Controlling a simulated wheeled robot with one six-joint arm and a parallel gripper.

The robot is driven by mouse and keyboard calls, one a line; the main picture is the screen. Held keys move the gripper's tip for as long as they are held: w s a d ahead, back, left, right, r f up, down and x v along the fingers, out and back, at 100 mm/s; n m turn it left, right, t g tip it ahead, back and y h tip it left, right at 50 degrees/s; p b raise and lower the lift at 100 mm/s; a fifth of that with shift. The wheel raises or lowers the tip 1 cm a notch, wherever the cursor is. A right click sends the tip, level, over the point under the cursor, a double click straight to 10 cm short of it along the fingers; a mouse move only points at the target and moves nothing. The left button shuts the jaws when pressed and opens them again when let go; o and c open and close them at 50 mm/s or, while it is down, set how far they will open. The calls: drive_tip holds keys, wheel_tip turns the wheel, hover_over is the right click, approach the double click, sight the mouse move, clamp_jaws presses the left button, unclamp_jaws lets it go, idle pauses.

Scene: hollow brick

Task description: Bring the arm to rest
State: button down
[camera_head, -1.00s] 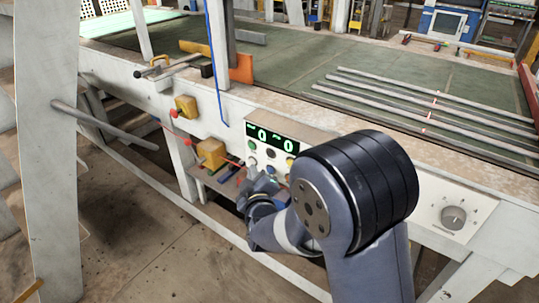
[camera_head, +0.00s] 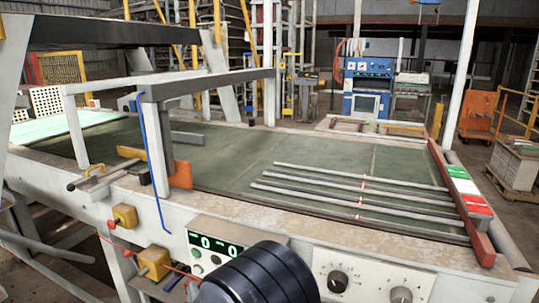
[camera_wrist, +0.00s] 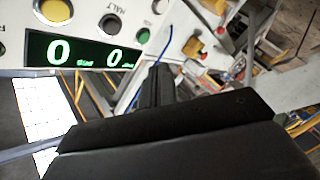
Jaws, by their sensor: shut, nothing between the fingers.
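My gripper (camera_wrist: 157,85) shows in the wrist view as two dark fingers set close together, shut and empty. It points toward the front of the machine, beside the control panel (camera_wrist: 88,18) with its green "0 0" display (camera_wrist: 85,52). In the head view only a black rounded joint of my arm (camera_head: 262,275) shows at the bottom edge, just below the same control panel (camera_head: 213,250). The gripper itself is out of sight there. Whether the fingers touch anything cannot be told.
The long machine table (camera_head: 235,160) carries several metal rods (camera_head: 345,200) and a red end bar (camera_head: 462,205). Yellow boxes (camera_head: 154,262) with red knobs stick out from its front.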

drive_tip(key=shift+s+a, duration=0.25)
drive_tip(key=shift+s, duration=0.4)
drive_tip(key=w, duration=0.1)
drive_tip(key=w+d, duration=0.1)
drive_tip(key=w, duration=0.1)
drive_tip(key=w+d, duration=0.1)
drive_tip(key=w, duration=0.1)
drive_tip(key=shift+r, duration=0.25)
drive_tip(key=shift+p, duration=0.6)
